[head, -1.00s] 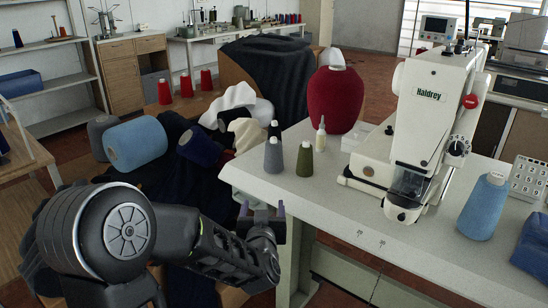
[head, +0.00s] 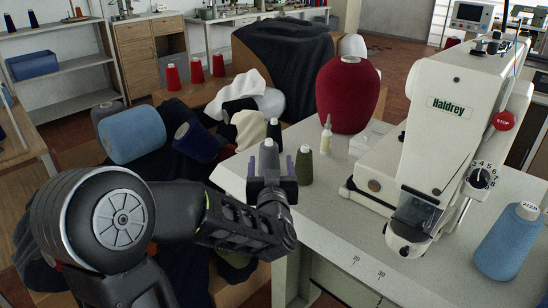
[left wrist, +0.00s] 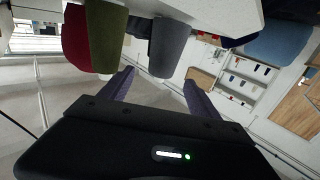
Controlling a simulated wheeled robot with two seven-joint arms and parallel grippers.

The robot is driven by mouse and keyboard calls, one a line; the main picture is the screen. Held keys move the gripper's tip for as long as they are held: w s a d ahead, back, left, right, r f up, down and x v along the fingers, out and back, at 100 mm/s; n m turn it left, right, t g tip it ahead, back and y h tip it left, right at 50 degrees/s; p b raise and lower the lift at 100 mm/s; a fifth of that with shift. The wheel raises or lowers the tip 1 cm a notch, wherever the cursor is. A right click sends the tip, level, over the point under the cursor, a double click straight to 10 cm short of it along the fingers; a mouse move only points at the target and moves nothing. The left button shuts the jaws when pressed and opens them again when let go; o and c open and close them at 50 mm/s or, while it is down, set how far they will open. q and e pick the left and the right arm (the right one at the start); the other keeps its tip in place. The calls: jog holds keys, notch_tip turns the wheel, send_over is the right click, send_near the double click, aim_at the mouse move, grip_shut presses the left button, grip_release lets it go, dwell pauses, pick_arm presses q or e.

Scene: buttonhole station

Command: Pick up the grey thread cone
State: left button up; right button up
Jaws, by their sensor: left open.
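The grey thread cone (head: 268,156) stands upright near the left edge of the white sewing table (head: 330,215). My left gripper (head: 270,167) is open at the near side of the cone, with its purple fingertips showing to the left and right of it; its body hides the cone's base. In the left wrist view, which is turned upside down, the grey cone (left wrist: 168,46) shows ahead between the two fingers (left wrist: 158,82), and the jaws are not closed on it. My right gripper is not in view.
An olive cone (head: 304,167) stands close right of the grey one, with a dark cone (head: 274,130) behind. A glue bottle (head: 326,136), a big red cone (head: 348,98) and the sewing machine (head: 440,130) stand farther right. The table's front is clear.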

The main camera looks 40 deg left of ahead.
aim_at(269, 154)
pick_arm(q)
jog(key=shift+x, duration=1.3)
jog(key=x, duration=0.5)
jog(key=shift+a+f+b, duration=0.1)
jog(key=shift+a+b, duration=0.05)
jog(key=shift+b, duration=0.2)
jog(key=shift+c, duration=0.2)
grip_shut()
